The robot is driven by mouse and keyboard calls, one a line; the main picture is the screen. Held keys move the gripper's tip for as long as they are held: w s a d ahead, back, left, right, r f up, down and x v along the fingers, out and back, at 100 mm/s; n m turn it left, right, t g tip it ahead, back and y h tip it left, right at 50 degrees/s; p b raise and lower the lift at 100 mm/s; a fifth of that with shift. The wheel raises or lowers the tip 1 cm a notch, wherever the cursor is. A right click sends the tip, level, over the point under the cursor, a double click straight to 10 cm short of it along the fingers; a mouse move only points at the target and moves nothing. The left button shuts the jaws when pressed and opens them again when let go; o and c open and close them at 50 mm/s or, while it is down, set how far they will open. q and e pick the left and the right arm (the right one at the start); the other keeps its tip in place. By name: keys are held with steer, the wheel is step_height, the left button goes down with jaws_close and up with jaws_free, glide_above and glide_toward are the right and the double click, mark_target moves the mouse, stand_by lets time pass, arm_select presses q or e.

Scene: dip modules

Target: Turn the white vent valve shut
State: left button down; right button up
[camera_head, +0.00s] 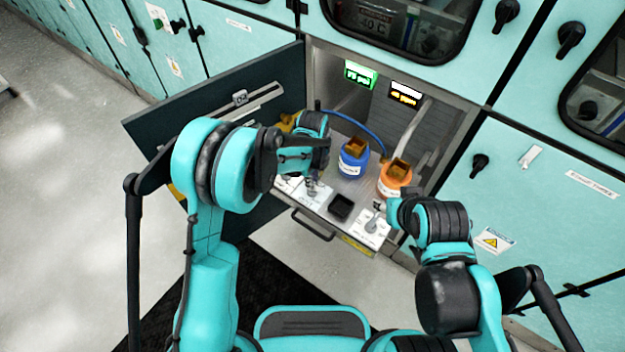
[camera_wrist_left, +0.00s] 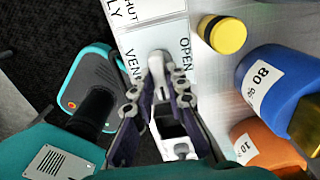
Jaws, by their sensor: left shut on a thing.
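The white vent valve (camera_wrist_left: 157,72) shows in the left wrist view as a pale lever on a white plate (camera_wrist_left: 150,37) marked VENT and OPEN. My left gripper (camera_wrist_left: 156,97) has its two fingers on either side of the lever, shut on it. In the head view my left gripper (camera_head: 312,187) is low over the left part of the shelf, and its wrist and fingers hide most of the valve. My right gripper (camera_head: 382,208) is at the shelf's right front, near another white plate (camera_head: 369,236) with a grey lever; its fingers are too small to judge.
A blue jar (camera_head: 353,160) and an orange jar (camera_head: 393,182) stand behind on the shelf. A black square tray (camera_head: 340,207) sits between the two plates. The dark open door (camera_head: 222,100) stands to the left. A blue hose (camera_head: 362,128) curves behind the jars.

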arm_select(q)
steer(key=c, duration=1.5)
jaws_free()
steer(key=shift+c, duration=0.2)
step_height(320, 180, up, 12)
steer(key=s+a+r+n+t, duration=0.3)
steer(key=s+a+r+n, duration=0.45)
steer(key=a+n, duration=0.2)
steer(key=s+a+n+t, duration=0.4)
steer(key=s+a+n, duration=0.4)
steer(key=s+n, duration=0.4)
steer(key=n, duration=0.4)
steer(key=shift+a+r, duration=0.2)
steer(key=shift+a, duration=0.1)
